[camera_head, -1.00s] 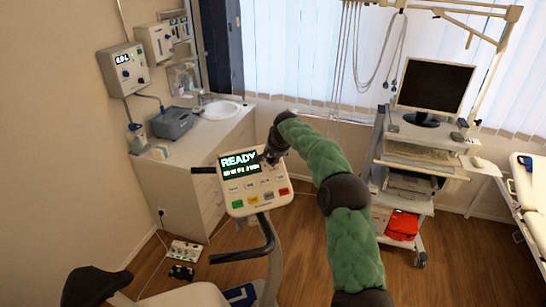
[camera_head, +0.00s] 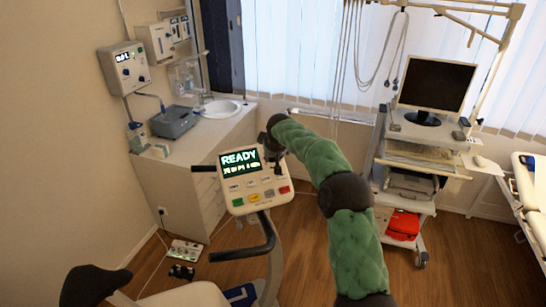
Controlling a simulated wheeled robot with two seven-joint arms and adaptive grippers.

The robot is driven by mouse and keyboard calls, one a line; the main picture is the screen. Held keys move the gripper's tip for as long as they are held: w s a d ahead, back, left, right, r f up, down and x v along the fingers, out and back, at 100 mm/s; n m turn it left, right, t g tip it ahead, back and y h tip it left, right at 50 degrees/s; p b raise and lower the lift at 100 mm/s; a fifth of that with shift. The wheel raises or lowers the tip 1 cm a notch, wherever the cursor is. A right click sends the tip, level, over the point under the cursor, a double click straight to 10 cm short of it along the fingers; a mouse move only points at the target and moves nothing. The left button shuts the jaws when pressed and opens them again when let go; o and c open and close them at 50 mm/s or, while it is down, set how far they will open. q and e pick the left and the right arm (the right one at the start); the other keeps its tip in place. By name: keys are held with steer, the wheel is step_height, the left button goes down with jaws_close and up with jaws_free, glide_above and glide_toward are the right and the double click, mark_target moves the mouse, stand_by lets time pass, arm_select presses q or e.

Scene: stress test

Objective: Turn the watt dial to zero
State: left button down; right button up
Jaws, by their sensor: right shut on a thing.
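The exercise bike's console (camera_head: 254,181) stands in the middle, with a lit screen (camera_head: 240,161) reading READY in large letters. A smaller line under it is too blurred to read. Several coloured buttons sit below the screen. My right gripper (camera_head: 275,160) is at the console's upper right corner, beside the screen, at the end of my green-sleeved right arm. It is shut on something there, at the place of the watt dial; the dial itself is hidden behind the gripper. My left gripper is not in view.
The bike's dark handlebar (camera_head: 250,246) and saddle (camera_head: 93,287) are in front. A counter (camera_head: 185,145) with a sink (camera_head: 222,108) is behind left. A cart with a monitor (camera_head: 435,84) stands at right.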

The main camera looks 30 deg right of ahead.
steer(key=n, duration=0.3)
steer(key=shift+a+f, duration=0.1)
steer(key=shift+n, duration=0.5)
steer(key=o, duration=1.1)
steer(key=shift+o, duration=0.2)
steer(key=v, duration=1.2)
steer(key=shift+a+f, duration=0.15)
steer(key=shift+s, duration=0.1)
